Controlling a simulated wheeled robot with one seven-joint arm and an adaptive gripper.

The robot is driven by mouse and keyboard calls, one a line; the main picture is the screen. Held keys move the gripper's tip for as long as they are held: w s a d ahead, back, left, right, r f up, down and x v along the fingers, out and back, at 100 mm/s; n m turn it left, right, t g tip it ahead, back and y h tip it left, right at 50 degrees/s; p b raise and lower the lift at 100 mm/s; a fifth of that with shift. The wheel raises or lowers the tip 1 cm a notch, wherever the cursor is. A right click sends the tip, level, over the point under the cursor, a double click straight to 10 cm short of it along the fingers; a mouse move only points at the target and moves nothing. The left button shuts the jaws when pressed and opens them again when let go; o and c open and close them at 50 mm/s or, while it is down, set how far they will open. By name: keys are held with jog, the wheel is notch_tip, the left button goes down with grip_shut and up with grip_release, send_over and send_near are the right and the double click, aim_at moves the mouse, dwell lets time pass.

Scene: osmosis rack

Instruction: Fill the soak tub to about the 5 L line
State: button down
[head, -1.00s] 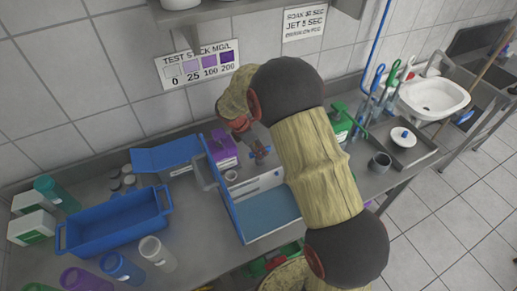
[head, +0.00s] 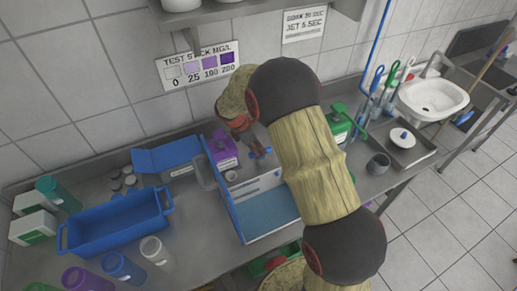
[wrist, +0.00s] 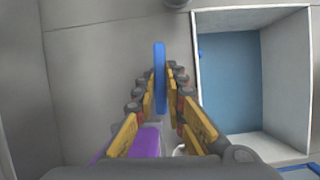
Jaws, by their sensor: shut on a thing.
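The soak tub (head: 240,217) is a box with pale walls and a blue inside, at the middle of the steel bench. In the wrist view its white rim (wrist: 254,14) shows at the right. I cannot read a 5 L line or tell the water level. My gripper (head: 258,150) is behind the tub, near the wall. In the wrist view my gripper (wrist: 162,85) has its fingers on either side of a narrow blue bar (wrist: 160,60), shut on it. The bar looks like a handle; what it joins is hidden.
A purple container (head: 222,150) stands close beside my gripper. A blue basket (head: 112,228) and several bottles stand at the left. A green container (head: 338,122), a grey cup (head: 378,163) and a white sink (head: 432,98) are at the right.

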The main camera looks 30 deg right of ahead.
jog(key=shift+w+r+m+g+p, duration=0.15)
jog(key=shift+m+g+p, duration=0.25)
jog(key=shift+m+p, duration=0.5)
jog(key=shift+f+m+g+p, duration=0.15)
jog(key=shift+m+g, duration=0.05)
jog(key=shift+m, duration=0.4)
jog(key=shift+f+m+g+p, duration=0.1)
jog(key=shift+m+g+p, duration=0.1)
jog(key=shift+m, duration=0.4)
jog(key=c, duration=1.8)
grip_release()
jog(key=shift+d+f, duration=0.1)
jog(key=shift+c, duration=0.2)
jog(key=v, duration=1.2)
jog(key=shift+d, duration=0.15)
